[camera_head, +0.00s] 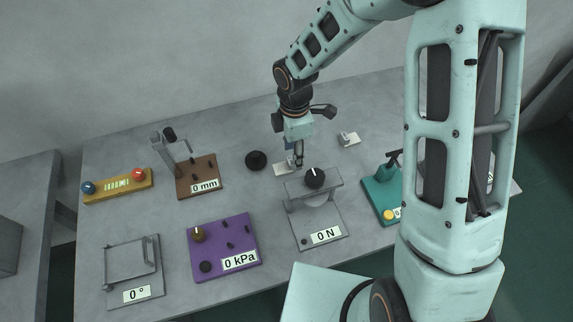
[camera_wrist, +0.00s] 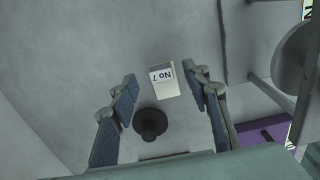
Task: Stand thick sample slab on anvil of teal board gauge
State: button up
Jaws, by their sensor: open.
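A pale slab marked "No 7" (camera_wrist: 163,84) lies on the table; in the head view it is the light piece (camera_head: 281,169) beside my gripper (camera_head: 298,163). In the wrist view my gripper (camera_wrist: 163,80) is open, with its fingers apart on either side of the slab and nothing held. A second pale piece (camera_head: 348,139) lies farther right; I cannot tell which one is the thick slab. The teal board gauge (camera_head: 379,197) is at the right, with a dark upright part and a yellow button. My arm hides part of it, and its anvil cannot be made out.
A black round knob (camera_head: 256,160) stands left of the slab. The 0 N gauge (camera_head: 320,215) is just in front of my gripper. The purple 0 kPa board (camera_head: 222,245), brown 0 mm gauge (camera_head: 197,180), yellow board (camera_head: 118,187) and grey 0° frame (camera_head: 133,270) stand left.

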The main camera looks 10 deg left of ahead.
aim_at(285, 168)
notch_tip(285, 168, down, 3)
jog(key=shift+f, duration=0.15)
jog(key=c, duration=1.1)
